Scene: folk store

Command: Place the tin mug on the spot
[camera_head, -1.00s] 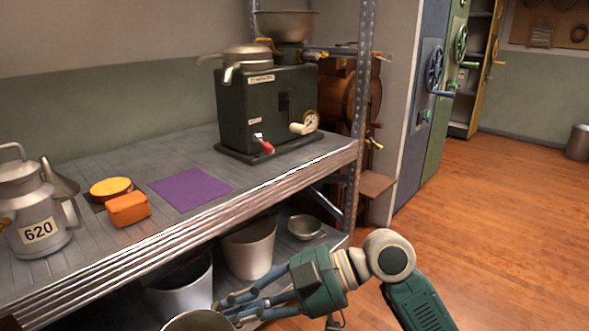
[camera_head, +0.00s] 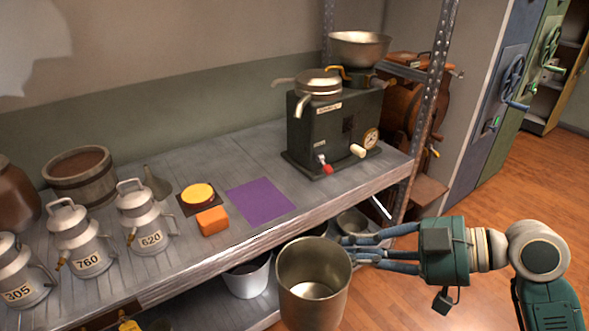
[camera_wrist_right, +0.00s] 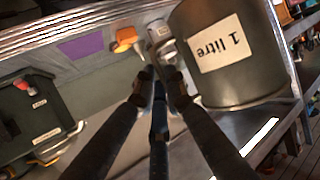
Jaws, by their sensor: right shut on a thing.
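The right wrist view shows the mug (camera_wrist_right: 245,80) with a "1 litre" label, beside the dark fingers of my right gripper (camera_wrist_right: 160,88). A flat purple square (camera_head: 260,201), seemingly the spot, lies bare on the shelf, beyond and left of the mug. It also shows in the right wrist view (camera_wrist_right: 82,47). My left gripper is out of view.
On the shelf (camera_head: 235,165), an orange block (camera_head: 212,221) and a yellow-topped round thing (camera_head: 198,194) lie left of the square. Several numbered cans, such as 620 (camera_head: 147,225), stand farther left. A dark green machine (camera_head: 335,128) stands to the right. A bucket (camera_head: 247,277) sits below.

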